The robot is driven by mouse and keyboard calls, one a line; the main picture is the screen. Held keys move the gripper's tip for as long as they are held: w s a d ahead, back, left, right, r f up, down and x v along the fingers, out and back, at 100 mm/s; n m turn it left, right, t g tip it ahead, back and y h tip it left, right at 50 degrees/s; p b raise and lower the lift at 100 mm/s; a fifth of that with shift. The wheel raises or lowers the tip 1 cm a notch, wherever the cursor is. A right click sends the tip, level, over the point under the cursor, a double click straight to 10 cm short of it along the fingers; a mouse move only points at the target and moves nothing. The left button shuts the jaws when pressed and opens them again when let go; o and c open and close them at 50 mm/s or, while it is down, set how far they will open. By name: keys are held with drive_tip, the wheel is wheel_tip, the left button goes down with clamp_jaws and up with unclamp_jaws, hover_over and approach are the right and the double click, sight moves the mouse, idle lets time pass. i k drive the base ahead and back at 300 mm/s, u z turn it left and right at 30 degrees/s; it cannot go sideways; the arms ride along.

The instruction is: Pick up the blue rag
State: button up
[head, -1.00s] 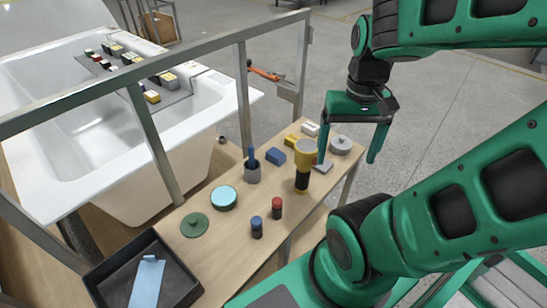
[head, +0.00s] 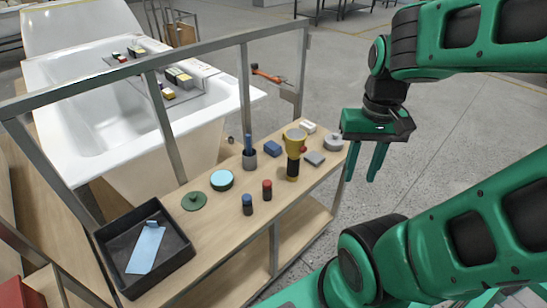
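The blue rag (head: 146,248) is a flat, light blue strip lying inside a black tray (head: 176,261) at the near left end of the wooden bench (head: 218,238). My gripper (head: 364,171) hangs at the right of the head view, past the far right end of the bench, fingers pointing down. Its two green fingers are apart with nothing between them. It is well away from the rag and above the floor.
A metal rail frame (head: 160,122) runs along the bench's back, before a white bathtub (head: 75,125). On the bench stand a yellow-topped lamp-like tool (head: 295,141), a cyan round tin (head: 222,180), a green disc (head: 194,201), red (head: 267,190) and blue-topped (head: 247,205) small bottles.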

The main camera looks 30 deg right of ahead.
sight(271, 148)
drive_tip(key=u, duration=1.75)
drive_tip(key=k, duration=1.45)
drive_tip(key=z, duration=1.8)
drive_tip(key=i, duration=1.5)
